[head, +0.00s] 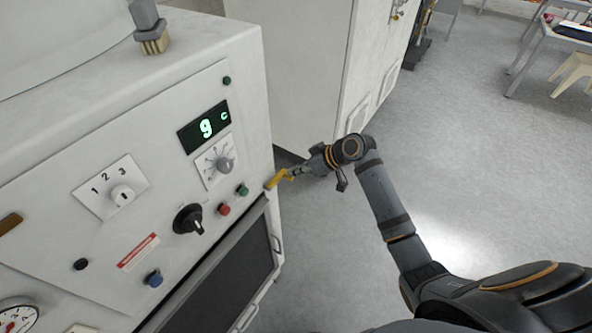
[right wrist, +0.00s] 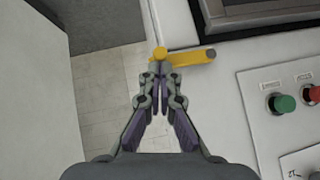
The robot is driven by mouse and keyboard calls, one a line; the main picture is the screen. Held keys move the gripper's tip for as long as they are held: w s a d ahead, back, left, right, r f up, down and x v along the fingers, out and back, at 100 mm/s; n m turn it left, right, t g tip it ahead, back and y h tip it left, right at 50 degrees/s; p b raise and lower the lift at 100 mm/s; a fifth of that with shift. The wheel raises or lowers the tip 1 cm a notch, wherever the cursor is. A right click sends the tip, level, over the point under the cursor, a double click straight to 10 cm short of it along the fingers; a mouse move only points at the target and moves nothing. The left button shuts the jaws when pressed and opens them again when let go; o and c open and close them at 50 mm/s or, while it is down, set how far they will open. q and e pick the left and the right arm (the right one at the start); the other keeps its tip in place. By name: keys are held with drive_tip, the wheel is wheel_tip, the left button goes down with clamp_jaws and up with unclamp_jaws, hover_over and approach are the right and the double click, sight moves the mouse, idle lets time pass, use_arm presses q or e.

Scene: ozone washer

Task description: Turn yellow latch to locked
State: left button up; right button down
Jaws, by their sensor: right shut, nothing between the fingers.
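The yellow latch (head: 277,179) sits at the right edge of the white machine's front, beside the top corner of the dark door. In the right wrist view the latch (right wrist: 188,57) lies nearly level in the picture, with its round pivot end at the left and its arm reaching right to a dark tip. My right gripper (head: 291,173) is at the latch; in the wrist view its shut, empty fingertips (right wrist: 161,68) are right by the pivot end. I cannot tell whether they touch it. My left gripper is not in view.
The white machine's panel (head: 115,220) carries a black knob (head: 188,219), a red button (head: 224,210) and a green button (head: 242,191) near the latch. A white cabinet (head: 300,70) stands behind my right gripper.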

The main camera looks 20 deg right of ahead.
drive_tip(key=shift+w+d+f, duration=0.1)
drive_tip(key=shift+f, duration=0.2)
drive_tip(key=s+a+f+m+g+y+b, duration=0.1)
drive_tip(key=f+m+y+b, duration=0.3)
drive_tip(key=f+y+b, duration=0.1)
drive_tip(key=s+a+f+m+g+y+b, duration=0.1)
drive_tip(key=a+f+m+g+y+b, duration=0.1)
drive_tip(key=f+m+y+b, duration=0.3)
drive_tip(key=shift+s+a+f+y+b, duration=0.15)
drive_tip(key=shift+s+a+y+b, duration=0.15)
drive_tip(key=shift+y+b, duration=1)
drive_tip(key=shift+h+b, duration=0.3)
drive_tip(key=shift+b, duration=0.05)
